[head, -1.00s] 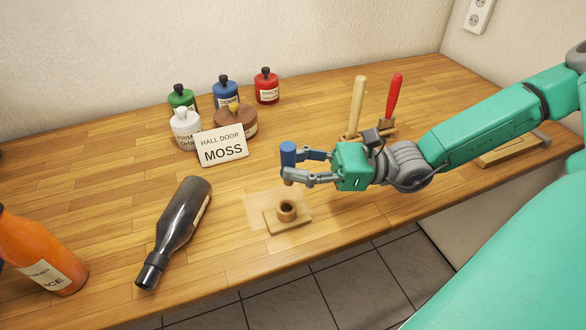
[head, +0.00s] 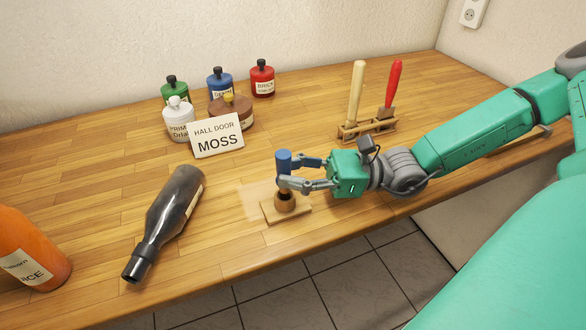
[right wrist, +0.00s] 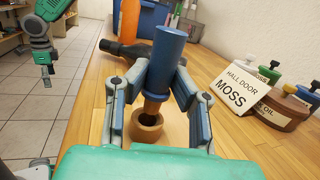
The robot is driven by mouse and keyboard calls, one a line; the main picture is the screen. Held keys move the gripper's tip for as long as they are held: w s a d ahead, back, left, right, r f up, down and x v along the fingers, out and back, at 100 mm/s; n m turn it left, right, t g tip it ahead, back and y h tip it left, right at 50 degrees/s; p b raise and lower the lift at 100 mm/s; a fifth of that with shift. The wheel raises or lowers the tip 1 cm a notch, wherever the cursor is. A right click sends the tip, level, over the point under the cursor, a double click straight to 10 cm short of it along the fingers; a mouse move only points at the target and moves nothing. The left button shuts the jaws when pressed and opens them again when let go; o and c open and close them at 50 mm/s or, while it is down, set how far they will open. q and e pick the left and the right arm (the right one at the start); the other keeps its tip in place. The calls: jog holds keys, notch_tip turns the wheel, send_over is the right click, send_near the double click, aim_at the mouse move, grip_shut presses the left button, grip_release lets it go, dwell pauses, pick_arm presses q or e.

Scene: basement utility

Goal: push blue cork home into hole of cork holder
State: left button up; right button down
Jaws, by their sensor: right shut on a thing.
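The blue cork (head: 284,161) has a blue top and a brown lower end. My right gripper (head: 281,182) is shut on it and holds it roughly upright over the cork holder (head: 269,213). The holder is a small wooden plate with a round brown collar around a hole. In the right wrist view, the cork (right wrist: 167,58) leans slightly and its brown end overlaps the far part of the collar (right wrist: 147,132). The dark hole still shows in part; I cannot tell whether the tip is inside. My left gripper (right wrist: 47,75) hangs far off at upper left; its jaws are unclear.
A dark bottle (head: 166,222) lies left of the holder, with an orange bottle (head: 30,250) farther left. A MOSS sign (head: 216,139) and several small paint bottles stand behind. A wooden rack (head: 367,130) holds two handled tools. The table's front edge is close to the holder.

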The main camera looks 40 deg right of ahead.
jog(key=shift+a+r, duration=0.1)
jog(key=shift+a, duration=0.15)
jog(key=shift+d, duration=0.75)
jog(key=shift+a, duration=0.55)
pick_arm(q)
jog(key=shift+a+f, duration=0.1)
jog(key=shift+a, duration=0.05)
jog(key=shift+d, duration=0.2)
pick_arm(e)
jog(key=shift+d, duration=0.25)
jog(key=shift+a, duration=0.1)
jog(key=shift+a+b, duration=0.3)
jog(key=shift+a, duration=0.05)
pick_arm(q)
jog(key=shift+a+f, duration=0.2)
jog(key=shift+f, duration=0.05)
